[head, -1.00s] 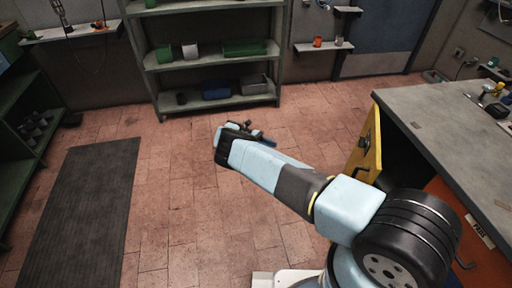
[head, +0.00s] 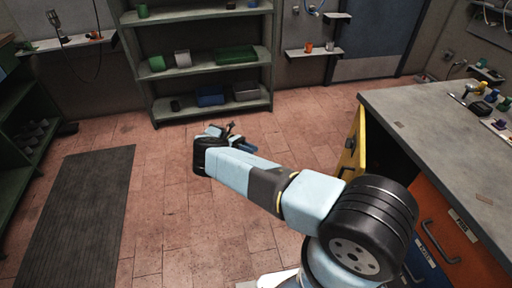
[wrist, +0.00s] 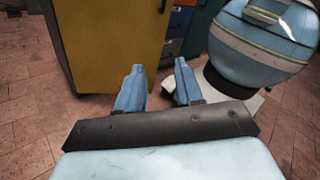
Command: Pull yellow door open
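The yellow door (head: 352,146) stands swung out from the front of the grey-topped bench, seen at a steep angle in the head view. In the wrist view its broad yellow face (wrist: 112,45) fills the upper left, with a dark handle part (wrist: 162,6) at its top right edge. My gripper (head: 228,138) is out over the floor, left of the door and apart from it. In the wrist view my gripper (wrist: 159,70) has its two blue fingers spread with nothing between them, and their tips appear below and in front of the door.
The bench top (head: 430,125) holds several small tools at the right. Orange and blue drawers (head: 440,230) are under it. A green shelf unit (head: 205,107) stands at the back. A dark mat (head: 75,220) lies on the left. The tiled floor between is clear.

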